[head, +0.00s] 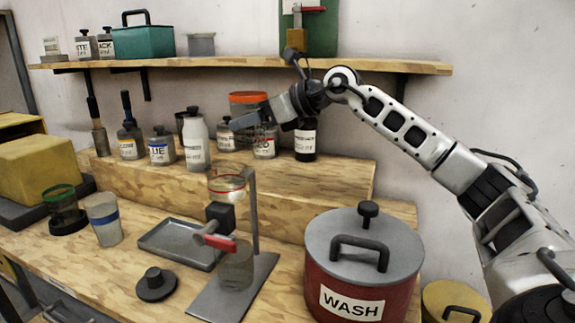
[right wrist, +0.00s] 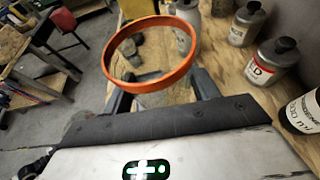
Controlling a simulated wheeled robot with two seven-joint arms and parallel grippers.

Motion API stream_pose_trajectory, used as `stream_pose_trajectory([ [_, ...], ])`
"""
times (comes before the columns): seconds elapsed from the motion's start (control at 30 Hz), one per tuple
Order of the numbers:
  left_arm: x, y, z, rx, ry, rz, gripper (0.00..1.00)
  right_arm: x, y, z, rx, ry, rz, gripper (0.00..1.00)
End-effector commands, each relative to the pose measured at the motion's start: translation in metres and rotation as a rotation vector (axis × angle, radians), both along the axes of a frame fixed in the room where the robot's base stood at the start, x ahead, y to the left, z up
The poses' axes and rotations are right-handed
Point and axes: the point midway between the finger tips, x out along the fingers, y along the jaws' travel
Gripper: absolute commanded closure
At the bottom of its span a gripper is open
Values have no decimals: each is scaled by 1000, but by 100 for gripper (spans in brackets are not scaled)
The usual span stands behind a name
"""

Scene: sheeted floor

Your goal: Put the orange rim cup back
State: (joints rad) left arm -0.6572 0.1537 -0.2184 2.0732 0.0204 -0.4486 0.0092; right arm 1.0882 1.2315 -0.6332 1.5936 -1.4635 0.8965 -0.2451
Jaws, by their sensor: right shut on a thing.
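The orange rim cup (head: 248,97) is held up over the raised wooden step, in front of the back wall and above the small bottles. My right gripper (head: 252,119) reaches in from the right and is shut on it, just below the rim. In the right wrist view the orange rim (right wrist: 155,81) shows as an open ring between the two fingers (right wrist: 162,92). The cup's lower body is mostly hidden by my gripper. I cannot tell whether its base touches anything. My left gripper is not in view.
Several bottles, including a white one (head: 195,142) and a dark one (head: 306,140), stand on the step. Below are a green-rimmed cup (head: 63,208), a blue-banded cup (head: 104,222), a metal tray (head: 165,243), a stand (head: 254,215) and a red WASH pot (head: 340,285). A shelf (head: 200,62) runs above.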

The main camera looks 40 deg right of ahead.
Motion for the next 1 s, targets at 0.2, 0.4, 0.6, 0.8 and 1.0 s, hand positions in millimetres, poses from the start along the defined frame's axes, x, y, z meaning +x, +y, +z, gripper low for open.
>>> stream_pose_trajectory([
  [0.2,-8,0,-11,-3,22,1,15,-10,-53,-32,2,8,-4,66],
  [0.4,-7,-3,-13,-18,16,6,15,-15,-79,-63,0,4,-3,66],
  [0.6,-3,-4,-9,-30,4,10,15,-16,-88,-75,0,1,0,66],
  [0.8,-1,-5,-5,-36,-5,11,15,-18,-94,-103,-1,5,2,66],
  [1.0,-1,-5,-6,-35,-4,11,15,-17,-93,-111,0,0,1,66],
])
